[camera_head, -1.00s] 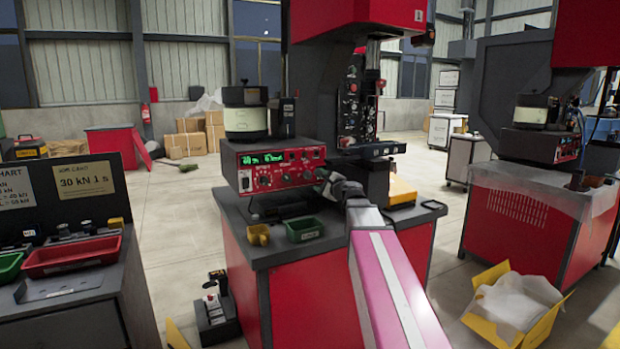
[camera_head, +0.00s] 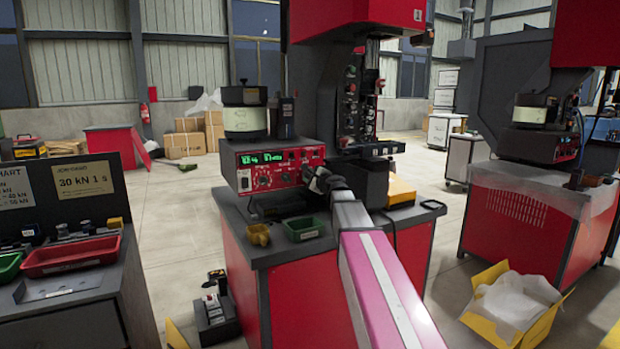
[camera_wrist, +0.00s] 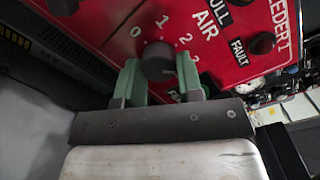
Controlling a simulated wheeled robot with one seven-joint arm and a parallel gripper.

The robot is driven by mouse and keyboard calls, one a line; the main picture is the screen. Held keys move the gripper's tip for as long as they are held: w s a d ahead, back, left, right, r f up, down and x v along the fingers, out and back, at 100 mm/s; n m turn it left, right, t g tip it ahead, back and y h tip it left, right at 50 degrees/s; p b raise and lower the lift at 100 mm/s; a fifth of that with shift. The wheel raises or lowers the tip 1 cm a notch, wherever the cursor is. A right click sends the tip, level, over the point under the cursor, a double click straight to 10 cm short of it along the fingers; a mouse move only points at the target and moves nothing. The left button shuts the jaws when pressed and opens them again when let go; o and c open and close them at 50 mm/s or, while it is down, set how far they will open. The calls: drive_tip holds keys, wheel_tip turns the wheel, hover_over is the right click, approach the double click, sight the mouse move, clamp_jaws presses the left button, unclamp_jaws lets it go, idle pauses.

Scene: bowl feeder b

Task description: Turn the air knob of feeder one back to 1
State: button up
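The air knob (camera_wrist: 158,62) is a dark round knob on the red feeder panel (camera_wrist: 108,30), under the word AIR. Scale numbers from 0 upward curve around it; I cannot make out its pointer. My gripper (camera_wrist: 159,72) has one green finger on each side of the knob, close to its sides. It looks open; contact is not clear. In the head view my gripper (camera_head: 313,178) is at the lower right of the red feeder control box (camera_head: 245,178), whose green digits are too blurred to read. The fingers and knob are hard to make out there.
A dark bowl feeder (camera_head: 245,122) stands on the control box. The press (camera_head: 352,100) rises behind my arm. A FAULT label (camera_wrist: 238,50) and dark button are right of the knob.

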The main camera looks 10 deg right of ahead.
drive_tip(key=shift+n, duration=0.4)
drive_tip(key=n, duration=0.3)
drive_tip(key=shift+r+n, duration=0.1)
drive_tip(key=shift+n, duration=0.3)
drive_tip(key=n, duration=0.4)
drive_tip(key=shift+r+g+h, duration=0.1)
drive_tip(key=shift+g+h, duration=0.2)
drive_tip(key=n, duration=0.4)
drive_tip(key=shift+a+h, duration=0.1)
drive_tip(key=shift+h, duration=0.2)
drive_tip(key=shift+s+r+n+h, duration=0.1)
drive_tip(key=shift+n+h, duration=0.2)
drive_tip(key=shift+n, duration=1.7)
drive_tip(key=o, duration=0.9)
drive_tip(key=shift+o, duration=0.2)
